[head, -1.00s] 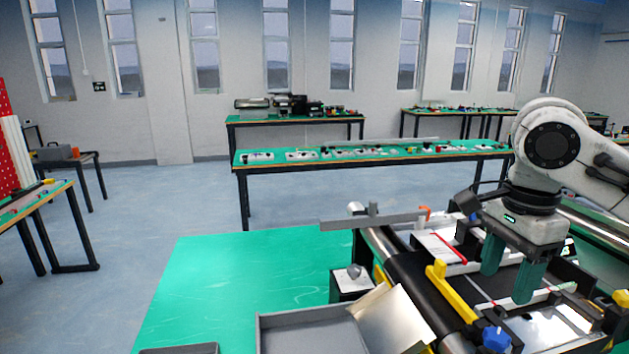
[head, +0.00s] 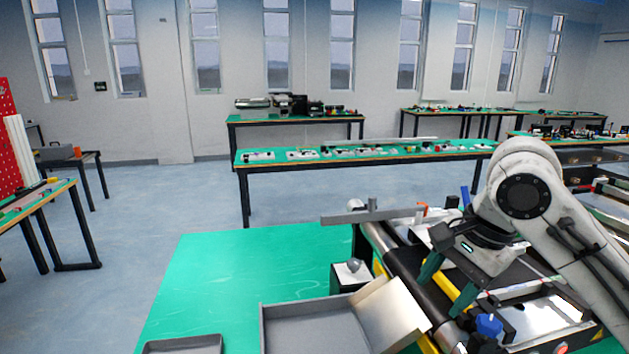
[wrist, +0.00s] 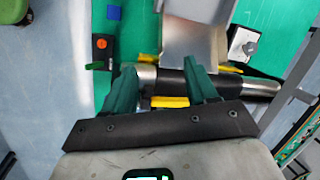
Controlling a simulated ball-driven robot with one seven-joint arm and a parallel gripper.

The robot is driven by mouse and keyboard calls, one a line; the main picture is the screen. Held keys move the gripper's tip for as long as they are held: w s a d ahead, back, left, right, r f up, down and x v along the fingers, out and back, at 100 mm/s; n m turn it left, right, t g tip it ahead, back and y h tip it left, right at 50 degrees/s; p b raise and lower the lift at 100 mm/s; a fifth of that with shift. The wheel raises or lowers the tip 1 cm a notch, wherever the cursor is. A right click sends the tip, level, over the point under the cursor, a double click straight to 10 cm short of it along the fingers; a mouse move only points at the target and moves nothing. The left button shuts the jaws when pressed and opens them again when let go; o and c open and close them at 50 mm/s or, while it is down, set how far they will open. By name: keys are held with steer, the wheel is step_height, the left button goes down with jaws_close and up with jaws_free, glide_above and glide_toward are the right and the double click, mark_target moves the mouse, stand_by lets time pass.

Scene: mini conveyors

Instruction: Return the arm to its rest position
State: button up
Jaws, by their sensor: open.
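My gripper (head: 446,288) is at the lower right of the head view, over the mini conveyor (head: 404,268). Its two green fingers are apart with nothing between them, and it tilts down and to the left. In the wrist view my gripper (wrist: 165,90) is also open and empty. The black and silver conveyor roller (wrist: 262,88) lies beyond the fingertips there. My white arm reaches in from the right edge of the head view and hides part of the conveyor.
A metal chute (head: 392,315) slopes toward a grey tray (head: 305,330) on the green table (head: 235,265). A yellow bar (head: 462,300) and a blue knob (head: 489,325) stand close to my gripper. The green table's left part is clear. Another long bench (head: 370,156) stands behind.

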steer(key=a+f+n+t+y, duration=0.1)
steer(key=a+f+n+y, duration=0.15)
steer(key=a+f, duration=0.25)
steer(key=s+f+n+t, duration=0.1)
steer(key=s+f+n, duration=0.1)
steer(key=s+f, duration=0.5)
steer(key=s+f+n, duration=0.2)
steer(key=s+f, duration=0.1)
steer(key=f, duration=0.7)
steer(key=s+d+f+n+g+h, duration=0.1)
steer(key=s+d+f, duration=0.3)
steer(key=s, duration=0.4)
steer(key=s+d+f+n+g+h, duration=0.1)
steer(key=s+d+f, duration=0.3)
steer(key=s, duration=0.4)
steer(key=s+d+f+n+h, duration=0.2)
steer(key=s+d+f+h, duration=0.1)
steer(key=s, duration=0.5)
step_height(320, 180, down, 2)
steer(key=shift+s+d+g, duration=0.35)
steer(key=shift+d+g, duration=0.05)
steer(key=shift+d, duration=0.3)
steer(key=shift+h, duration=0.25)
